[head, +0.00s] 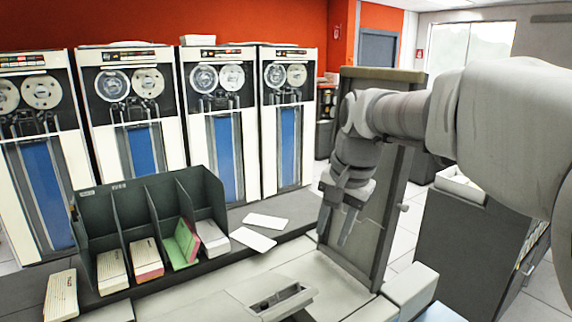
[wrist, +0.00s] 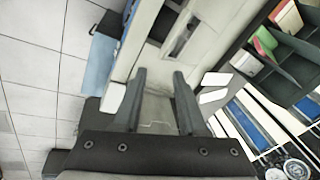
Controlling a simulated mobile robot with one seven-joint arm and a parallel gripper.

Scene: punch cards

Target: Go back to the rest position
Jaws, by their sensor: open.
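My gripper (head: 334,232) is open and empty. It hangs fingers down in front of the upright dark panel with a light frame, above the right part of the light machine top. In the wrist view my gripper (wrist: 159,75) shows two dark fingers spread apart with nothing between them. The dark green sorter rack (head: 128,201) stands at the left, well away from my gripper. Its compartments hold a cream card deck (head: 112,271), a cream and pink deck (head: 146,258), a tilted green deck (head: 182,245) and a white deck (head: 212,238).
Another card deck (head: 61,296) lies left of the rack. Two loose white cards (head: 253,239) lie right of it. The light machine top has a dark slot unit (head: 283,299). The framed panel (head: 372,175) stands close behind my gripper. A dark cabinet (head: 465,235) is at right.

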